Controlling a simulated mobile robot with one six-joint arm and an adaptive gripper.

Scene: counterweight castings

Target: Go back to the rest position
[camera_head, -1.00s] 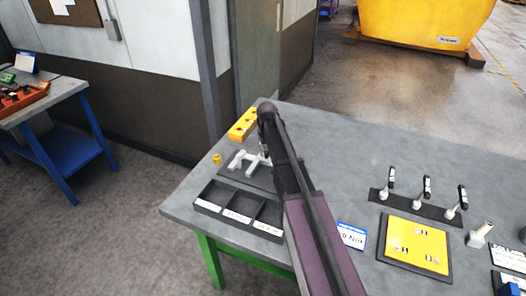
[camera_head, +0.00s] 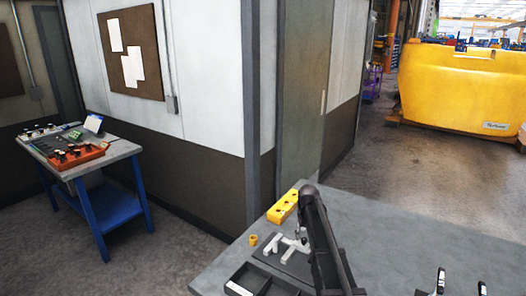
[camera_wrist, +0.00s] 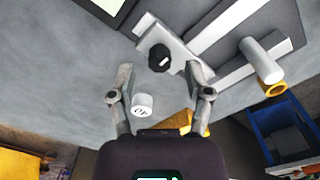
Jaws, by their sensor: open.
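My gripper (camera_wrist: 158,70) is open and empty in the wrist view, its two fingers spread apart above the grey worktable (camera_head: 400,240). Beyond the fingertips is a pale fixture with a black knob (camera_wrist: 160,58). A white cylinder with dark marks on its end (camera_wrist: 142,104) shows between the fingers; I cannot tell its distance from them. In the head view my dark arm reaches over the table and hides the gripper. A pale bracket (camera_head: 290,244) shows beside the arm on a dark plate.
A yellow block with holes (camera_head: 283,206) and a small yellow cup (camera_head: 253,239) stand near the table's left edge. A black compartment tray (camera_head: 240,284) lies in front. A blue side table (camera_head: 115,200) stands at left. A large yellow casting (camera_head: 465,85) stands behind.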

